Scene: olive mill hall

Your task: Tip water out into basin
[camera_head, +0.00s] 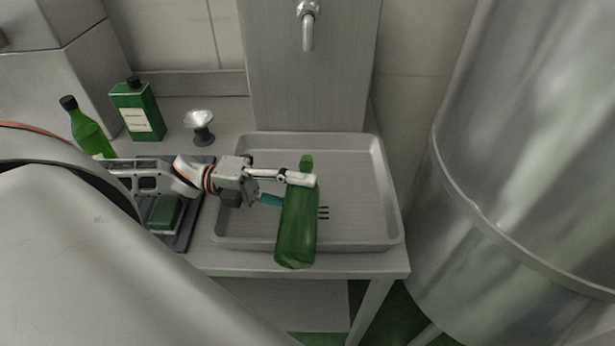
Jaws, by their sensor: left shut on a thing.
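A green bottle (297,228) is held over the grey metal basin (372,160). Its narrow neck points toward the back of the basin and its wide base toward me; I cannot tell its exact tilt. My left gripper (300,181) is shut on the bottle near its shoulder, coming in from the left. No water shows in the basin or leaving the bottle. Dark drain slots show in the basin floor just right of the bottle. My right gripper is not in view.
A metal tap (307,30) hangs above the basin's back edge. A green bottle with a dark cap (88,133), a green rectangular can (137,110) and a metal funnel-like piece (200,125) stand left. A large steel tank (530,150) stands close on the right.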

